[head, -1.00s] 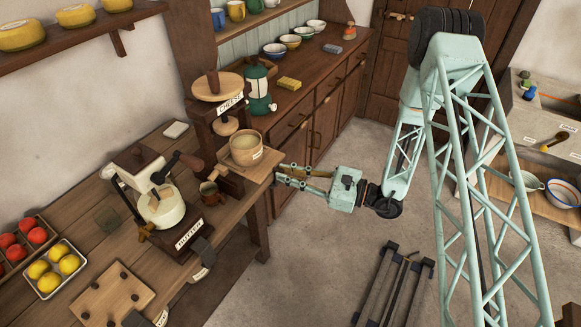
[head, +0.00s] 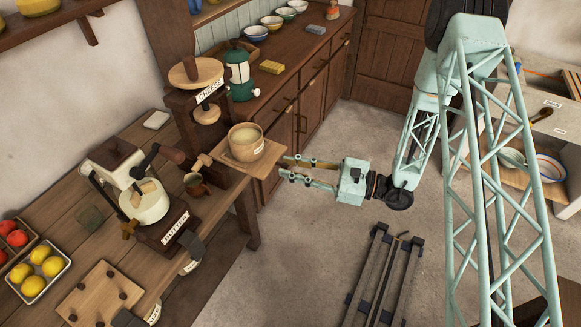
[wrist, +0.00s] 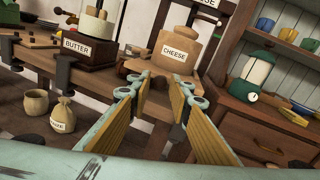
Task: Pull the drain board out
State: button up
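The drain board (head: 268,157) is a light wooden board that juts out from the cheese press (head: 196,108) over the table's right edge. A round wooden mould (head: 246,142) with pale contents stands on it. The wrist view shows the board (wrist: 150,69) beneath the mould, labelled CHEESE (wrist: 182,48). My gripper (head: 284,167) is just right of the board's outer edge. In the wrist view its fingers (wrist: 160,88) are apart, with a gap between the tips. The tips overlap the board's near edge in this view, and I cannot tell whether they touch it.
The side counter (head: 290,75) behind holds a green lantern (head: 238,72) and bowls. A dark rack (head: 383,275) lies on the floor.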

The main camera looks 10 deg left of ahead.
jog(key=shift+d, duration=0.2)
jog(key=d, duration=1.1)
jog(key=shift+s+d, duration=0.3)
jog(key=shift+s, duration=0.1)
dwell(0.4)
jog(key=shift+r, duration=0.15)
dwell(0.4)
